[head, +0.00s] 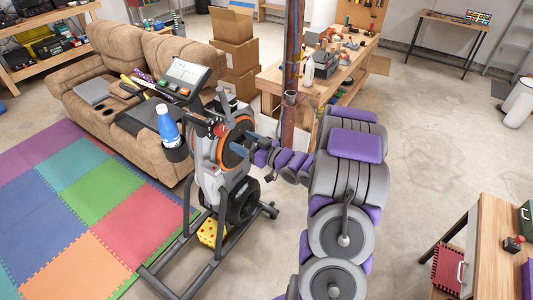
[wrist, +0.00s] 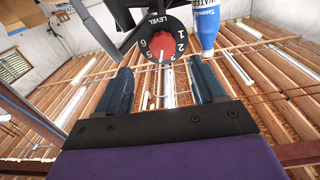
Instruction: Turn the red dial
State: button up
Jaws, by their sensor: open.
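The red dial (head: 219,130) sits on the front of the grey exercise bike (head: 208,180), below its console. In the wrist view the dial (wrist: 161,47) has a red centre with a pale pointer line, ringed by black with white numbers and the word LEVEL. My gripper (wrist: 162,80) is open, with one dark blue finger on each side below the dial. The dial lies beyond the fingertips, and neither finger appears to touch it. In the head view my gripper (head: 249,143) is just right of the dial, beside the bike's orange-ringed wheel.
A blue water bottle (head: 167,125) stands in a holder left of the dial. The console (head: 184,75) is above it. A brown recliner sofa (head: 110,65) is behind the bike, and a workbench (head: 330,85) with a metal post stands behind my arm. Open concrete floor lies right.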

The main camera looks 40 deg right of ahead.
jog(key=v, duration=0.9)
jog(key=shift+d, duration=0.1)
dwell(0.3)
jog(key=w+d+f+g+h+b, duration=0.1)
jog(key=w+f+g+h+b, duration=0.2)
jog(key=g+h+b, duration=0.15)
jog(key=s+a+f+m+g+b, duration=0.1)
jog(key=s+a+g+b, duration=0.2)
jog(key=s+a+g, duration=0.4)
jog(key=s+a+m+g+h+b, duration=0.1)
jog(key=s+a+g+b, duration=0.3)
jog(key=s+a, duration=1.5)
jog(key=s+m+g, duration=0.1)
jog(key=s+g, duration=0.2)
jog(key=s, duration=0.6)
jog(key=shift+s+a+f, duration=0.25)
jog(key=shift+f, duration=0.1)
jog(key=shift+g, duration=0.25)
